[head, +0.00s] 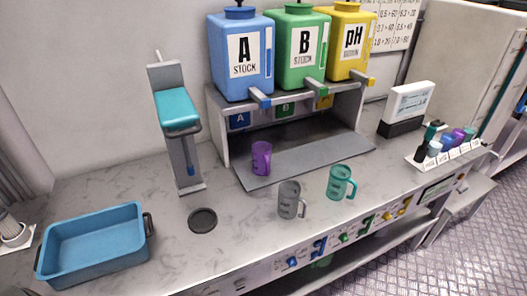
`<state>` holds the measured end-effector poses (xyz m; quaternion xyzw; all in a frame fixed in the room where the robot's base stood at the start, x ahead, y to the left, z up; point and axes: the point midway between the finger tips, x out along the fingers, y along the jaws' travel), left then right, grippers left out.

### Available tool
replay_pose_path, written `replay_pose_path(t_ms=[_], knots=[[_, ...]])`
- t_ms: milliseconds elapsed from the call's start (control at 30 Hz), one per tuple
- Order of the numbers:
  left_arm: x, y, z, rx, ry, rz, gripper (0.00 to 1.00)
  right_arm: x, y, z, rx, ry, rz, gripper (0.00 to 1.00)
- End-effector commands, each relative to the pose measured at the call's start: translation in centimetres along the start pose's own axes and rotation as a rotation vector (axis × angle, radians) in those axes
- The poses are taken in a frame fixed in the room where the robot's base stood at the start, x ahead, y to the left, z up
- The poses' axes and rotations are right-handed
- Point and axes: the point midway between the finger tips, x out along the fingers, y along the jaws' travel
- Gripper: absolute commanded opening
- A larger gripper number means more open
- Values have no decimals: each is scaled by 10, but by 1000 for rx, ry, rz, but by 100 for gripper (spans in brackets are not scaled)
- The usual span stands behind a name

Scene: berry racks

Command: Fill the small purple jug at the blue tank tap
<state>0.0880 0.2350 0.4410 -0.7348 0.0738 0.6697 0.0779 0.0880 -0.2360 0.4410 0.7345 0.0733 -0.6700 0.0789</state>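The small purple jug (261,158) stands upright on the grey tray (322,156) beneath the tank shelf, towards its left end. The blue tank (239,60), marked A STOCK, stands at the left of the shelf top. Its blue tap (261,98) sticks out at the front, above the jug and apart from it. No water stream shows at the tap. The jug's inside is too small to tell whether it holds liquid. Neither of my grippers is in view.
A grey jug (290,199) and a teal jug (340,183) stand in front of the tray. Green (301,52) and yellow (345,44) tanks stand right of the blue one. A dispenser stand (178,130), black disc (203,220) and blue basin (95,247) are left.

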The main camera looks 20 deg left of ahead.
Motion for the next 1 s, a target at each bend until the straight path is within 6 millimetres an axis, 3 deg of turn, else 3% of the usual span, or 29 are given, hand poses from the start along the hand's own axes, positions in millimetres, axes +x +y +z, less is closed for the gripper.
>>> replay_pose_path(t_ms=[633,1000], knots=[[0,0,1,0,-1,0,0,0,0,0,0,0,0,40],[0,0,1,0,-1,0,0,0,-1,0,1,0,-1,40]])
